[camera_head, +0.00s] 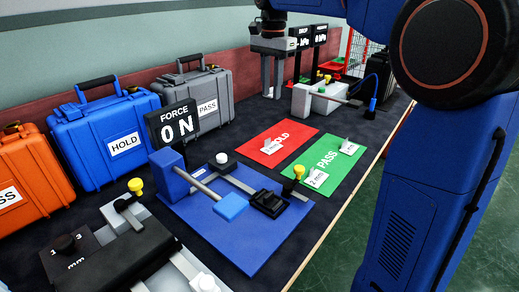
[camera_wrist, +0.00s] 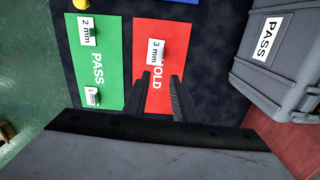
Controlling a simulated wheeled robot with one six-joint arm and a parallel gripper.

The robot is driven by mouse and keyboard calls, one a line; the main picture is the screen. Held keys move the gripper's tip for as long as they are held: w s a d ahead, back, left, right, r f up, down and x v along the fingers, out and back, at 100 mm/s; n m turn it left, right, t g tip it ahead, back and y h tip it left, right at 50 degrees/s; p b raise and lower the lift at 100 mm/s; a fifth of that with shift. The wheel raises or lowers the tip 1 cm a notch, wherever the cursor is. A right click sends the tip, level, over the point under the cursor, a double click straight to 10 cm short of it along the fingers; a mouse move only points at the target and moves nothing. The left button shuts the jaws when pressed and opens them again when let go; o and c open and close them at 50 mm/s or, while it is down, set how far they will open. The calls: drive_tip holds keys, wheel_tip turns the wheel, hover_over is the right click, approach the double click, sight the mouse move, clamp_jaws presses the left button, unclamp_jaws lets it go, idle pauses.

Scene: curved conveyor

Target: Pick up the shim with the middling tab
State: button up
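Three small shims with white labels lie on two mats. The 2 mm shim (camera_head: 316,179) is on the near end of the green PASS mat (camera_head: 325,164); it also shows in the wrist view (camera_wrist: 88,31). The 1 mm shim (camera_wrist: 91,97) is at the other end of that mat, and in the head view (camera_head: 349,147). The 3 mm shim (camera_wrist: 156,53) lies on the red HOLD mat (camera_wrist: 175,38), and in the head view (camera_head: 270,147). My gripper (camera_wrist: 160,76) is open and empty, its fingers over the red mat, pointing near the 3 mm shim. The head view does not show the gripper.
A blue force fixture (camera_head: 225,240) reading 0 N stands nearer than the mats. Grey PASS (camera_head: 208,95), blue HOLD (camera_head: 110,140) and orange (camera_head: 28,175) cases line the wall side. A grey gauge device (camera_head: 318,100) stands beyond the mats. The table edge is at right.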

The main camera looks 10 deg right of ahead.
approach(269, 148)
drive_tip(key=f, duration=0.2)
drive_tip(key=w+f, duration=0.1)
drive_tip(key=f, duration=0.3)
drive_tip(key=shift+w+f, duration=0.1)
drive_tip(key=shift+w, duration=0.25)
clamp_jaws()
